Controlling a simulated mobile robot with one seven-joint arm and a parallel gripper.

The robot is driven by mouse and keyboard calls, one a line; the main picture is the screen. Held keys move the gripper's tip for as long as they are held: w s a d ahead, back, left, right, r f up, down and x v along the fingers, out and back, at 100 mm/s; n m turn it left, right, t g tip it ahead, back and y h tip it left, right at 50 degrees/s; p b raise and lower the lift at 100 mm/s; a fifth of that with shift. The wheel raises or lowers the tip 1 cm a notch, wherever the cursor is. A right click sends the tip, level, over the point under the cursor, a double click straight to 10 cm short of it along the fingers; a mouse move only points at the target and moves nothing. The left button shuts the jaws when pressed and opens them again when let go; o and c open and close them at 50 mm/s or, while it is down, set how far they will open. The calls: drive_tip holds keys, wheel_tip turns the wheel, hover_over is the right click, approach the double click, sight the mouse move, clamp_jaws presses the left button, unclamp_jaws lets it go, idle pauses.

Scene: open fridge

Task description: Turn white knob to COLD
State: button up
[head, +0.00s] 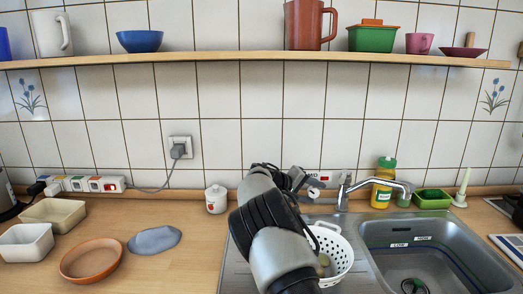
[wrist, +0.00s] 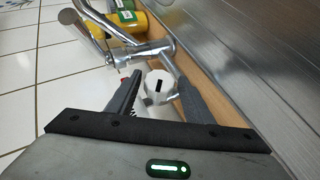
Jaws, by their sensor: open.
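The white knob (wrist: 160,86) shows in the wrist view as a faceted white knob with a black mark on its face. It sits between the two spread fingers of my open gripper (wrist: 159,78), with one finger on each side; I cannot tell whether either touches it. In the head view the knob (head: 314,192) is small, on the wall left of the tap, and my gripper (head: 300,183) is just beside it, partly hidden by my arm. A COLD mark is not readable in either view.
The chrome tap (head: 345,190) stands close to the right of the knob. A yellow bottle (head: 383,184) is beyond it. A white colander (head: 334,252) is beside the sink (head: 440,235), under my arm. A small white jar (head: 216,199) stands left. The shelf (head: 250,56) runs above.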

sight(309, 191)
drive_tip(key=shift+v, duration=2.95)
